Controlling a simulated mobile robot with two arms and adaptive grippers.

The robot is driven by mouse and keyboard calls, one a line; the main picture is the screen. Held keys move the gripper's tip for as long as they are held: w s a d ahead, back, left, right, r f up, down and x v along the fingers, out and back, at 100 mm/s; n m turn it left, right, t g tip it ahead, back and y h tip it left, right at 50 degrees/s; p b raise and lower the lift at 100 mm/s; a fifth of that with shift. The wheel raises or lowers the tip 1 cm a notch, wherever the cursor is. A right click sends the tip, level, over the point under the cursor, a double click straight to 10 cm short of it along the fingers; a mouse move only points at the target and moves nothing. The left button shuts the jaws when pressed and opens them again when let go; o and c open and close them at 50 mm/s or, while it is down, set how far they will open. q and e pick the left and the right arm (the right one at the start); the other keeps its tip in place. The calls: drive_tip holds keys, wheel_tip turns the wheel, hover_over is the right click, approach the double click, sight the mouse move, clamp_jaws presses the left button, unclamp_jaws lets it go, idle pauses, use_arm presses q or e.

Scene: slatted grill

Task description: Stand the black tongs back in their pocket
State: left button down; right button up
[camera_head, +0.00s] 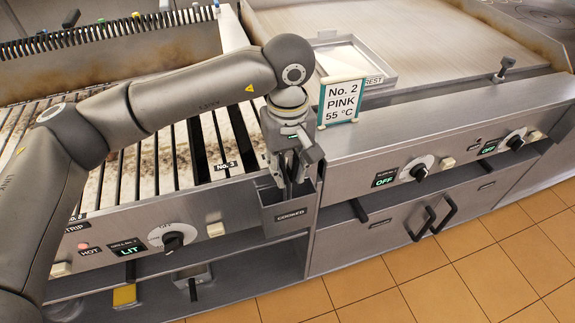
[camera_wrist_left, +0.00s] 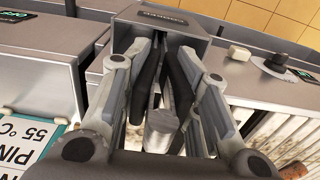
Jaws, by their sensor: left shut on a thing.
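My left gripper (camera_head: 290,172) points down over the steel pocket (camera_head: 290,213) marked COOKED, on the front of the grill. It is shut on the tongs; in the left wrist view the tongs (camera_wrist_left: 162,122) show as a narrow grey and dark piece between the fingers (camera_wrist_left: 165,75). The tongs stand roughly upright. Their lower part runs into the open mouth of the pocket (camera_wrist_left: 195,42). Their lower ends are hidden by the pocket wall and fingers, so I cannot tell how deep they sit. My right gripper is not in view.
The slatted grill (camera_head: 142,165) lies left of the pocket. A sign (camera_head: 341,102) reading No. 2 PINK 55 °C stands close right of my gripper. A REST tray (camera_head: 375,70) lies behind it. Knobs (camera_head: 173,241) line the front panels.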

use_arm(q)
wheel_tip(320, 180, down, 3)
drive_tip(key=b, duration=0.2)
drive_tip(key=shift+r+b, duration=0.1)
drive_tip(key=shift+b, duration=0.25)
drive_tip(key=c, duration=1)
unclamp_jaws()
wheel_tip(320, 180, up, 12)
drive_tip(key=shift+r, duration=0.1)
